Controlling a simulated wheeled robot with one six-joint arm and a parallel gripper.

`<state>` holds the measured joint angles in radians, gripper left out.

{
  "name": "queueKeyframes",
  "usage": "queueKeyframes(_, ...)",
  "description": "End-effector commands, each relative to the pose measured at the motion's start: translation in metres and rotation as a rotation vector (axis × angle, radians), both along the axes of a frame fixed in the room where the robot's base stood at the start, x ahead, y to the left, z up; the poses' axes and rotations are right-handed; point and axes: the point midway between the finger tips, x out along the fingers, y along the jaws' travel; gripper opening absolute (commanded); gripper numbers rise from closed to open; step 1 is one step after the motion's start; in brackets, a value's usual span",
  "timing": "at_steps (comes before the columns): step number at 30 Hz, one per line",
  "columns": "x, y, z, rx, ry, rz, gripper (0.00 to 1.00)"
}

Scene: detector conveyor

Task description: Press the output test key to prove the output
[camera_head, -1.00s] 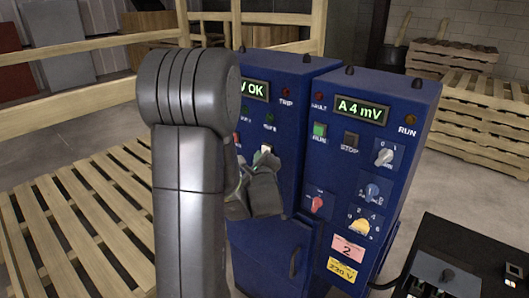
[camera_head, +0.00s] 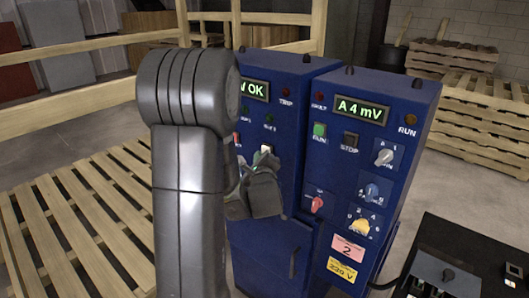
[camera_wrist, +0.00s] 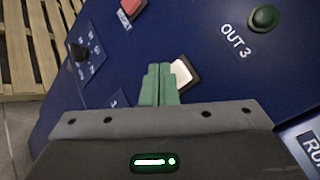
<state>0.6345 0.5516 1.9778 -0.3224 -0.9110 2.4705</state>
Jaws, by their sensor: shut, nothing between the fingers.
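A white key (camera_wrist: 182,73) in a dark frame sits on the blue panel in the wrist view. It also shows in the head view (camera_head: 265,149), just above my gripper (camera_head: 266,160). Its label is hidden, so I cannot tell whether it is the output test key. My gripper's green fingers (camera_wrist: 159,70) are shut together and empty. In the wrist view their tips overlap the left side of the key; I cannot tell whether they touch it. A dark green lamp (camera_wrist: 264,17) marked OUT 3 is at the upper right. The left cabinet's display (camera_head: 255,90) ends in "OK".
A red key (camera_wrist: 133,8) and a black knob (camera_wrist: 78,51) are on the same panel. The right blue cabinet (camera_head: 385,125) has a display reading "A 4 mV", a green RUN key (camera_head: 319,130), a STOP key and knobs. A wooden pallet (camera_head: 80,225) lies left.

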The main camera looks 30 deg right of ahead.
Motion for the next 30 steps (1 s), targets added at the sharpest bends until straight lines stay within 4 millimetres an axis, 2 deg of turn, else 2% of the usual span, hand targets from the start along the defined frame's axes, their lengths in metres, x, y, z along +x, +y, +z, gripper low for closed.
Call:
queueKeyframes(21, 0.0001, -0.0001, -0.0001, 0.0, 0.0, 0.0, 0.0)
queueKeyframes(30, 0.0032, -0.0075, -0.0004, 0.0, 0.0, 0.0, 0.0)
